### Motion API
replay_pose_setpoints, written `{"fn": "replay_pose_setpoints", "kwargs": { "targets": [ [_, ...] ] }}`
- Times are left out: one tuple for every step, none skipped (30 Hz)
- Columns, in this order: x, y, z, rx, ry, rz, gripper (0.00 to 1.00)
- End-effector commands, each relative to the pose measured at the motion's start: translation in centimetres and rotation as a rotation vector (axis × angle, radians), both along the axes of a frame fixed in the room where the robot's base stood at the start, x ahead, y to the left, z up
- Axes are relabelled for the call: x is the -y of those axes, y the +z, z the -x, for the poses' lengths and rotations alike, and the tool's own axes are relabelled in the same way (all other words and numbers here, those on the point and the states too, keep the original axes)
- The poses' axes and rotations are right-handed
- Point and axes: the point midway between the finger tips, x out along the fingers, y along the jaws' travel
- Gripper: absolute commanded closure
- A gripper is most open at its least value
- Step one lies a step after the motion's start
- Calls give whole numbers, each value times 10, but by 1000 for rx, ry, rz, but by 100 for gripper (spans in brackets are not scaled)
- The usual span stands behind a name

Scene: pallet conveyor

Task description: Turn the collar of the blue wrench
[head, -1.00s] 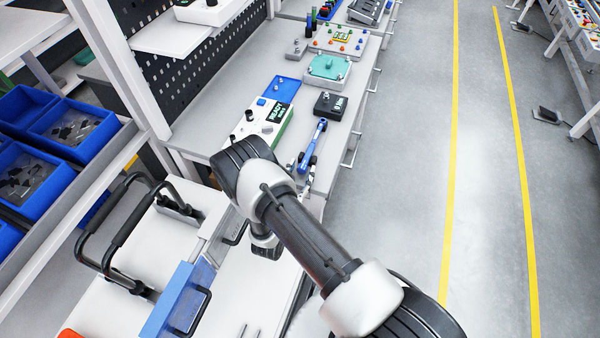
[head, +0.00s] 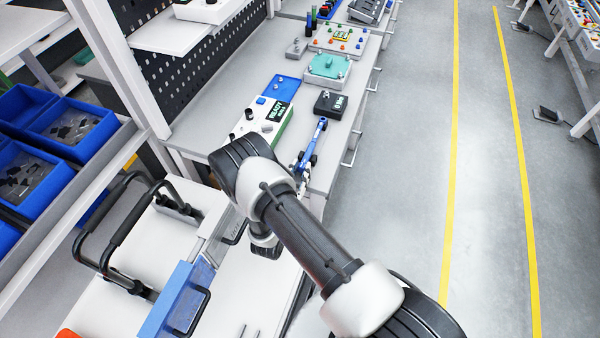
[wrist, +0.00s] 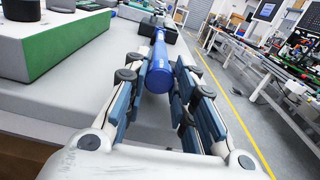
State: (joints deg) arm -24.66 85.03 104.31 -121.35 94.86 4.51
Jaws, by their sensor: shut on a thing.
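The blue wrench (head: 312,142) lies along the right part of the grey bench, pointing away from me. In the wrist view the blue wrench (wrist: 159,66) has its rounded near end between the two fingers of my gripper (wrist: 160,88). The fingers are closed in on both sides of this end and hold it. The collar cannot be made out in either view.
A white and green box with a READY display (head: 272,118) stands left of the wrench. A small black box (head: 330,103) lies just beyond it, and a teal block (head: 327,67) farther back. The aisle floor (head: 400,170) on the right is clear.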

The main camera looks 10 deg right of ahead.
Motion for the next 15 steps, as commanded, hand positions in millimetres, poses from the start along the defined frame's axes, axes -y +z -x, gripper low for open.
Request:
{"fn": "replay_pose_setpoints", "kwargs": {
  "targets": [
    [0, -3, 0, -29, 0, 45, 100],
    [0, -3, 0, -48, 0, 74, 100],
    [-1, -2, -1, -72, 0, 110, 100],
    [-1, -2, -1, -88, 0, 134, 100],
    [-1, -2, 0, -102, 0, 155, 100],
    [-1, -2, -1, -120, 0, 180, 100],
    [-1, -2, -1, -130, 0, 195, 100],
    [-1, -1, -1, -138, 0, 207, 100],
    [-1, -1, 0, -145, 0, 218, 100],
    [-1, -1, 0, -149, 0, 224, 100],
    [-1, -1, 0, -151, 0, 227, 100],
    [-1, -1, 0, -152, 0, 229, 100],
    [-1, -1, 0, -152, 0, 229, 100],
    [-1, -1, 0, -152, 0, 229, 100],
    [-1, -1, 0, -152, 0, 228, 100]
  ]
}}
